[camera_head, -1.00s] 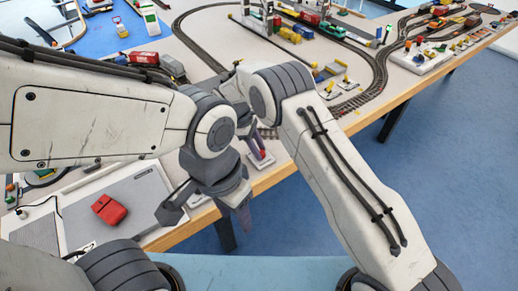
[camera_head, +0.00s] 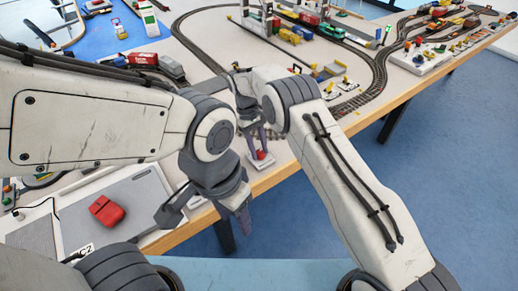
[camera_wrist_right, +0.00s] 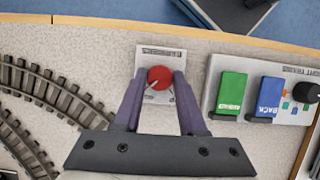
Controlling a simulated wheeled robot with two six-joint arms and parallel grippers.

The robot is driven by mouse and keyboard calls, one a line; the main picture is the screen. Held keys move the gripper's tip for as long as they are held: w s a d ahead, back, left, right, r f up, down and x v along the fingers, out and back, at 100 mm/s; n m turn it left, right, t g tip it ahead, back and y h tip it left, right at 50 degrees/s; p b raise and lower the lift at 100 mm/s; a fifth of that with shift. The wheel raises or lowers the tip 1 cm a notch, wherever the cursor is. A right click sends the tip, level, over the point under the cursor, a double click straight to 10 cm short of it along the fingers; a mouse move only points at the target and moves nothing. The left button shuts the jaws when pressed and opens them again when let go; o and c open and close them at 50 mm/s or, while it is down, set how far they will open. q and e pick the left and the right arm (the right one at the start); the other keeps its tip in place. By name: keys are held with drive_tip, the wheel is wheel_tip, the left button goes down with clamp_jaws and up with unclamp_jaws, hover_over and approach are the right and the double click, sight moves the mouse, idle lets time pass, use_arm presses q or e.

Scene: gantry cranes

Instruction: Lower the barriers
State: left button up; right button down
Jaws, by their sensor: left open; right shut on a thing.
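A red knob (camera_wrist_right: 159,77) with a pale pointer mark sits on a small grey labelled plate (camera_wrist_right: 156,52) near the table's edge in the right wrist view. It also shows as a small red spot (camera_head: 261,154) in the head view. My right gripper (camera_wrist_right: 160,84) is shut on this knob, one purple finger on each side. In the head view my right gripper (camera_head: 258,138) points down over the plate. My left gripper (camera_head: 205,208) is open and empty, near the table's front edge. I cannot clearly make out the barriers in these views.
Beside the knob stand a green lever (camera_wrist_right: 231,91), a blue lever (camera_wrist_right: 267,95) marked BACK and a black knob (camera_wrist_right: 307,92). Curved track (camera_wrist_right: 55,92) lies left. Trains and a gantry structure stand farther back.

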idle(0.4)
drive_tip(key=shift+c, duration=2.3)
unclamp_jaws()
drive_tip(key=shift+r, duration=0.1)
